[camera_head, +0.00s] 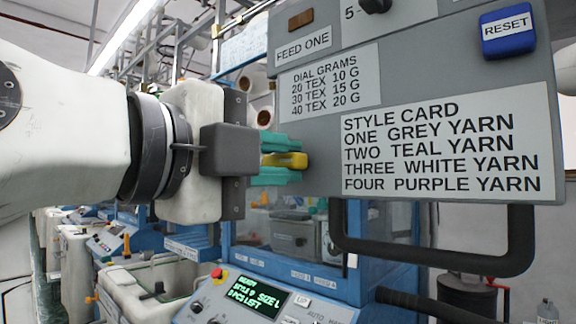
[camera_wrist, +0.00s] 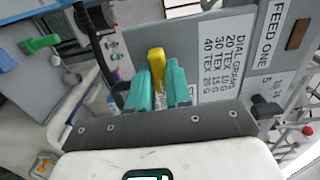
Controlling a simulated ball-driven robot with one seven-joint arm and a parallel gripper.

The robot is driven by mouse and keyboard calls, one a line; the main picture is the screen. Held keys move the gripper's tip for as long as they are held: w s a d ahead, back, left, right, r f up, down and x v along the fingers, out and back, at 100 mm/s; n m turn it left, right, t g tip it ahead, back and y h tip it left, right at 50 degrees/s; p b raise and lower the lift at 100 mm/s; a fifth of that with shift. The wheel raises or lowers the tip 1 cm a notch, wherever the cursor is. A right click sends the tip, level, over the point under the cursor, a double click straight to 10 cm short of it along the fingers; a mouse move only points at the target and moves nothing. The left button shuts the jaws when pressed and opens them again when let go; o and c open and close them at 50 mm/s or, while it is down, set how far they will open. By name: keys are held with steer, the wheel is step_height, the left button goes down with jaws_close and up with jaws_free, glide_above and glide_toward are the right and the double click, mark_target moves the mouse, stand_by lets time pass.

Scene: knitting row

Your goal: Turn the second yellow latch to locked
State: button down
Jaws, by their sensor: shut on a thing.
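A yellow latch (camera_head: 285,160) sits at the left edge of the grey panel (camera_head: 310,110), level with the style card. My gripper (camera_head: 280,161) reaches in from the left, with its teal fingers on either side of the latch. It is shut on the latch. The yellow latch also shows in the wrist view (camera_wrist: 156,62), its end standing out beyond the teal fingertips (camera_wrist: 159,82). The fingers hide part of the latch, and I cannot tell whether it is locked. I see no other yellow latch clearly on this panel.
A blue RESET button (camera_head: 508,30) is at the panel's upper right. The style card (camera_head: 440,140) and dial card (camera_head: 328,85) are beside the latch. A black handle (camera_head: 435,262) hangs below the panel. A green-lit display (camera_head: 253,296) stands lower down.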

stand_by(0.4)
steer(key=c, duration=1.1)
jaws_free()
steer(key=v, duration=1.1)
